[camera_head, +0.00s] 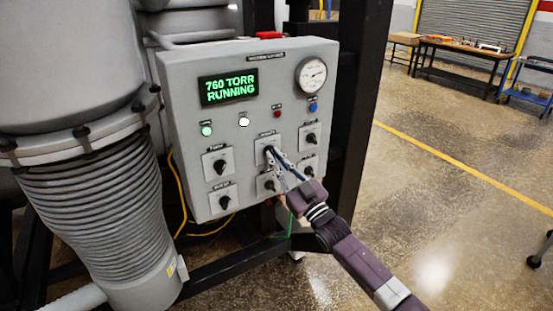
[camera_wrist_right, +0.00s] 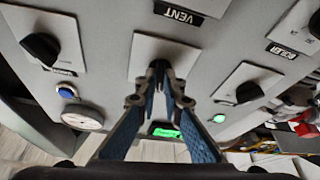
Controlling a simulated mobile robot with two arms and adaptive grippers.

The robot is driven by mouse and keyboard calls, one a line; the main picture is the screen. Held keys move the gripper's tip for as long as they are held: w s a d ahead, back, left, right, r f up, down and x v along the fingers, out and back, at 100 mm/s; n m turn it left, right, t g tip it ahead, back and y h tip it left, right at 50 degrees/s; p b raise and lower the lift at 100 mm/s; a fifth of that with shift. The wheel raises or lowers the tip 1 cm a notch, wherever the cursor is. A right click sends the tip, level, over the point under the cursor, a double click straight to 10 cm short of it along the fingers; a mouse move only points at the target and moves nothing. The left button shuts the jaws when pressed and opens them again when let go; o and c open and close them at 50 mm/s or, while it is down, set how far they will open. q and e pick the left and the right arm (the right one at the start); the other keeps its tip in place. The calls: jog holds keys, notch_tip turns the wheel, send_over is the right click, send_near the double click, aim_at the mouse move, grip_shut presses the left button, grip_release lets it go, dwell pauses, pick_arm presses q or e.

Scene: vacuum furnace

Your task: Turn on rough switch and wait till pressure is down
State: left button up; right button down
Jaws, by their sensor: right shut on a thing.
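The grey control panel (camera_head: 238,95) carries several black rotary switches on light plates. Its display (camera_head: 229,87) reads "760 TORR RUNNING" in green. My right gripper (camera_head: 270,152) is at the upper middle switch (camera_head: 260,157). In the right wrist view, its fingertips (camera_wrist_right: 160,80) are shut on that switch's black knob (camera_wrist_right: 158,68), largely hiding it. The lower left switch (camera_head: 225,201) has a label (camera_wrist_right: 290,50) that may read "ROUGH", but it is blurred. A "VENT" label (camera_wrist_right: 180,14) lies beyond the gripped switch's plate. My left gripper is not in view.
A round gauge (camera_head: 311,75) sits at the panel's upper right. Green (camera_head: 207,130), white (camera_head: 243,121), red (camera_head: 277,114) and blue (camera_head: 313,107) indicators line the panel. A large ribbed bellows (camera_head: 100,215) stands close on the left. Open floor (camera_head: 450,220) lies to the right.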

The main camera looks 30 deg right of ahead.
jog(key=shift+a+m+g+h+p, duration=0.15)
jog(key=shift+m+h+p, duration=0.4)
jog(key=shift+m+h, duration=1.05)
jog(key=shift+a+m+g+h+p, duration=0.1)
jog(key=shift+m+h+p, duration=0.45)
jog(key=shift+m, duration=2)
jog(key=shift+a+m+g+h+p, duration=0.15)
jog(key=shift+m+h+p, duration=0.35)
jog(key=shift+m+h, duration=1.1)
jog(key=shift+d+m+y, duration=0.1)
jog(key=shift+m+y, duration=0.35)
jog(key=shift+m, duration=0.2)
jog(key=c, duration=2.1)
grip_release()
jog(key=v, duration=1.2)
